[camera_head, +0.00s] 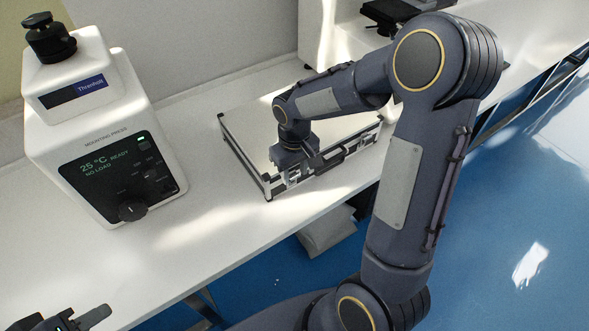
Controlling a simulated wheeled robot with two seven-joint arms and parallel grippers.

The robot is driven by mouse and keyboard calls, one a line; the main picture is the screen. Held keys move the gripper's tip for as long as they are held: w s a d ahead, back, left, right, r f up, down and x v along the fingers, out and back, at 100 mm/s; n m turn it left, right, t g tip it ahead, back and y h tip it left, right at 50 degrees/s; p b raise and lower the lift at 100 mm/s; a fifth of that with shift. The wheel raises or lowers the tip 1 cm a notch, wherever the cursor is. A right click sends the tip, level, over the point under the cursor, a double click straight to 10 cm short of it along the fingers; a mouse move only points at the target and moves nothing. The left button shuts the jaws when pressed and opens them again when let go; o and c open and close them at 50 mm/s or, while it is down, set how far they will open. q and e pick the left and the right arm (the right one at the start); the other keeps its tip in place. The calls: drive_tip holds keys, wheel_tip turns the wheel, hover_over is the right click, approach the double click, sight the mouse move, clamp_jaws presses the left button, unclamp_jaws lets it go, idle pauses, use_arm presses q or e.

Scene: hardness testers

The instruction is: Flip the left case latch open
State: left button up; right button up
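A silver case with black edges (243,140) lies closed on the white bench in the head view. Its front side faces the bench's front edge and carries the handle (330,162) and latches. My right arm reaches over from the right, and my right gripper (297,172) points down at the front left part of the case, by the left latch (293,179). The gripper and wrist partly cover that latch, so its position and any contact are unclear. My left gripper (70,321) is at the bottom left corner, away from the case and cut off by the frame.
A white mounting press (100,130) with a display and knob stands on the bench (200,220) left of the case. Another machine (350,40) stands behind at the right. Bench space in front of the case is clear. Blue floor lies beyond the bench edge.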

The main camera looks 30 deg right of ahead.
drive_tip(key=shift+c, duration=1.3)
drive_tip(key=shift+s+f+t+b, duration=0.15)
drive_tip(key=shift+t+b, duration=0.15)
drive_tip(key=shift+b, duration=0.35)
drive_tip(key=s+f+t+b, duration=0.1)
drive_tip(key=t+b, duration=0.1)
drive_tip(key=b, duration=0.2)
drive_tip(key=s+t+b, duration=0.1)
drive_tip(key=t+b, duration=0.1)
drive_tip(key=b, duration=0.3)
drive_tip(key=s+f+t+b, duration=0.1)
drive_tip(key=t+b, duration=0.1)
drive_tip(key=b, duration=0.3)
drive_tip(key=shift+s+d+f, duration=0.15)
drive_tip(key=shift+s+f, duration=0.05)
drive_tip(key=shift+f, duration=0.15)
drive_tip(key=f+t+b, duration=0.1)
drive_tip(key=t+b, duration=0.1)
drive_tip(key=b, duration=0.3)
drive_tip(key=s+f+t+b, duration=0.1)
drive_tip(key=t+b, duration=0.1)
drive_tip(key=b, duration=0.4)
drive_tip(key=s+t+y+b, duration=0.1)
drive_tip(key=t+b, duration=0.1)
drive_tip(key=b, duration=0.3)
drive_tip(key=shift+f+t+b, duration=0.35)
drive_tip(key=shift+f+t, duration=0.05)
drive_tip(key=shift+r+t+b, duration=0.1)
drive_tip(key=shift+t+b, duration=0.3)
drive_tip(key=shift+b, duration=0.5)
